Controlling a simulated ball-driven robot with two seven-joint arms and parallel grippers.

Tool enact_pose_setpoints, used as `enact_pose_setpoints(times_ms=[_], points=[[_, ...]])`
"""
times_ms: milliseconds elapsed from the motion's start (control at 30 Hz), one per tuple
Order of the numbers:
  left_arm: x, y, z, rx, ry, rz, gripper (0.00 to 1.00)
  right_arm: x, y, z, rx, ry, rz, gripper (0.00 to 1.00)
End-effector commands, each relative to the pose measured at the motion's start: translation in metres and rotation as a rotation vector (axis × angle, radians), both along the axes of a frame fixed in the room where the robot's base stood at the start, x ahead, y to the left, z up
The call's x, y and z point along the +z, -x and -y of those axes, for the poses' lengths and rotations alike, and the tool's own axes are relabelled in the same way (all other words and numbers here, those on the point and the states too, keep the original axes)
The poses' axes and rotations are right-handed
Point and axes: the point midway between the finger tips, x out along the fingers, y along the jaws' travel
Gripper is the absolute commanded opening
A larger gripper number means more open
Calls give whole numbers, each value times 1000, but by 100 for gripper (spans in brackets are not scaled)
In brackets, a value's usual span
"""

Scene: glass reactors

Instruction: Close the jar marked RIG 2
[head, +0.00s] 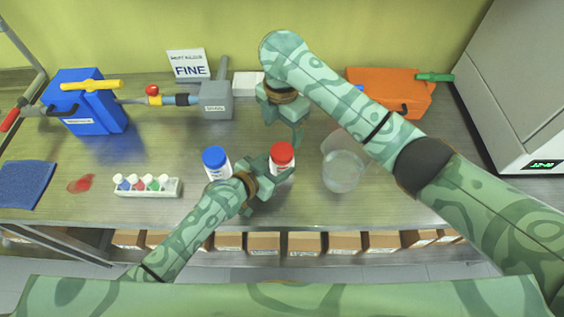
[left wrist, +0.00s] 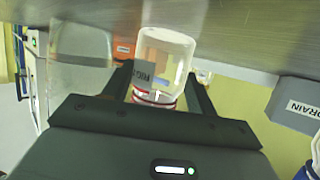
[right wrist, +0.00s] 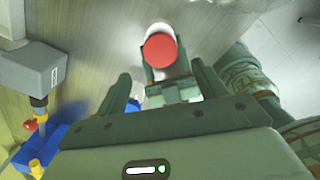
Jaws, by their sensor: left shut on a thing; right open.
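A clear jar with a red lid (head: 282,155) stands upright on the bench. It shows upside down in the left wrist view (left wrist: 165,55), with part of a label whose number I cannot read. My left gripper (head: 268,178) is shut around this jar near its red-banded top. The red lid (right wrist: 160,48) sits on the jar; I cannot tell how tightly. My right gripper (head: 291,130) is open and empty, above and behind the jar. In the right wrist view its fingers (right wrist: 163,85) are apart, with the red lid beyond them.
A blue-lidded jar (head: 215,162) stands close left of my left gripper. A clear beaker (head: 342,172) stands to the right. A grey drain box (head: 215,100), an orange case (head: 395,90) and a vial rack (head: 147,187) are further off. A red spill (head: 81,184) lies at left.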

Motion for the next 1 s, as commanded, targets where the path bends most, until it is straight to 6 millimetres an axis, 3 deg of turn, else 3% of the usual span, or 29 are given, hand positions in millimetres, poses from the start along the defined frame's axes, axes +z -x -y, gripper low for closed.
enact_pose_setpoints(times_ms=[367, 800, 1000], points=[[0, 0, 0, 0, -1, -1, 0, -5, 0, 0, 0, -1, -2, 70], [0, 0, 0, 0, -1, -1, 0, -66, 1, -1, -1, -1, -4, 70], [0, 0, 0, 0, -1, -1, 0, -79, 0, 0, -1, 0, -1, 70]])
